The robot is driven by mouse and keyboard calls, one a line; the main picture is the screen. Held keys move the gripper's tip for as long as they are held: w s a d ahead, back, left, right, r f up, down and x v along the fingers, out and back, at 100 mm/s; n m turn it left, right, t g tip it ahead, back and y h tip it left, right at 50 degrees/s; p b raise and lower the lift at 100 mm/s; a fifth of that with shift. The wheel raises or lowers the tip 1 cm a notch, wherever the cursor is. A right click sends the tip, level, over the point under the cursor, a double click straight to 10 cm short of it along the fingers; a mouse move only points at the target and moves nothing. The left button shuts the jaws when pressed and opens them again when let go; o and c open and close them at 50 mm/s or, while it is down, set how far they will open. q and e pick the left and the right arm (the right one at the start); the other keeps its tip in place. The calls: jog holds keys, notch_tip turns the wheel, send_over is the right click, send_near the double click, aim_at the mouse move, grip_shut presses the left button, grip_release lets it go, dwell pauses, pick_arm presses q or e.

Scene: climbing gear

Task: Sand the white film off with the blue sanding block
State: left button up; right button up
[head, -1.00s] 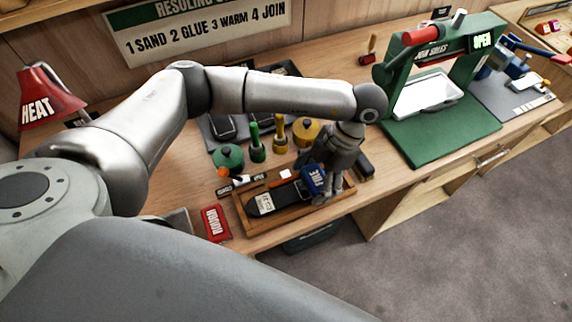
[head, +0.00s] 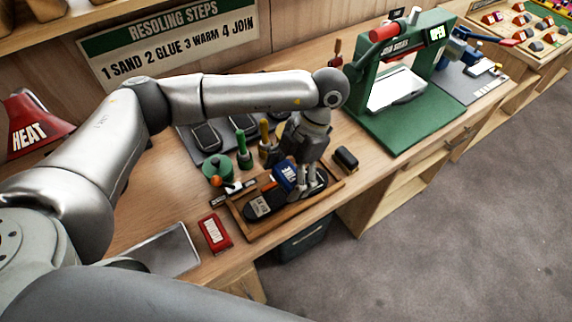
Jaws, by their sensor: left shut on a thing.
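My left gripper (head: 301,190) points down over the wooden tray and is shut on the blue sanding block (head: 284,173), marked FINE. A dark shoe sole (head: 283,207) with a white tag lies in the wooden tray (head: 285,227). The block is at the sole's upper side, near its middle; whether it touches the sole I cannot tell. The gripper hides part of the sole. I cannot make out the white film clearly. My right gripper is out of view.
A red block (head: 214,233) marked ROUGH lies left of the tray, and a black block (head: 345,159) lies right. A grey tray (head: 165,250) is at front left, the green press (head: 408,115) at right.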

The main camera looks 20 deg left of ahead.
pick_arm(q)
notch_tip(320, 180, up, 3)
jog(key=shift+a+f+p, duration=0.15)
jog(key=shift+p, duration=0.3)
jog(key=shift+s+r, duration=0.1)
jog(key=shift+r, duration=0.5)
